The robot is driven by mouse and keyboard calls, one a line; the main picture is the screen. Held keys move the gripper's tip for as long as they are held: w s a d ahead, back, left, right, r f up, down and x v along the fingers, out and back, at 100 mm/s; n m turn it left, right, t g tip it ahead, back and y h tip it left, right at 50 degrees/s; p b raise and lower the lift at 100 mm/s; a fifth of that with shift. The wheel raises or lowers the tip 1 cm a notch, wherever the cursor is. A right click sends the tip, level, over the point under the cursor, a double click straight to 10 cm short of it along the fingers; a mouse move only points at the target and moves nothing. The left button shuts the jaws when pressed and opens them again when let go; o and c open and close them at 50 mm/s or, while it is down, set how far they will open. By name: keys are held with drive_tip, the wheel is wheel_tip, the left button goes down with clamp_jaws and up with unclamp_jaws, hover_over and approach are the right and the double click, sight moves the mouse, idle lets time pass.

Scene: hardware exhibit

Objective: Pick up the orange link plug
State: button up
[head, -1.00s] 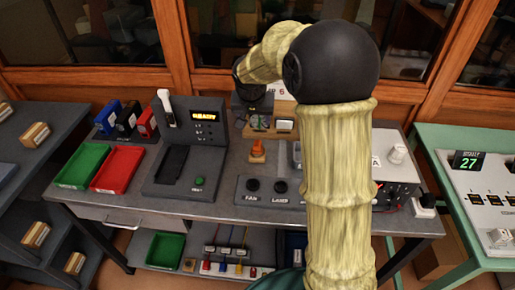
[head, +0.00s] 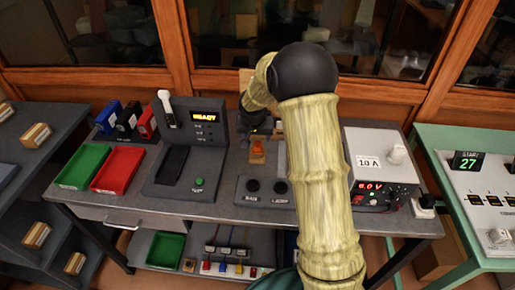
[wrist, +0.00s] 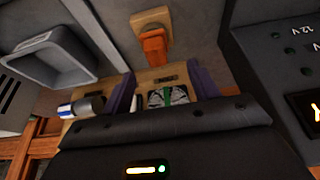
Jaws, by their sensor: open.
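The orange link plug (head: 257,149) stands on a small wooden block on the grey bench, right of the READY unit. In the wrist view, the orange link plug (wrist: 154,45) is upright in the picture, with its wooden base (wrist: 152,19) above it. My gripper (wrist: 160,88) is open, and its two purple fingers point toward the plug. The plug shows beyond the fingertips, roughly centred between them and apart from both. In the head view my arm partly hides the gripper, just behind the plug.

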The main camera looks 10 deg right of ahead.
sight(258, 143)
drive_tip(key=shift+s+x, duration=0.2)
drive_tip(key=shift+x, duration=1.1)
drive_tip(key=shift+s+x, duration=0.25)
drive_tip(key=shift+x, duration=1.1)
drive_tip(key=shift+f, duration=0.15)
drive_tip(key=c, duration=1.1)
wheel_tip(258, 143, up, 10)
drive_tip(key=shift+r, duration=0.1)
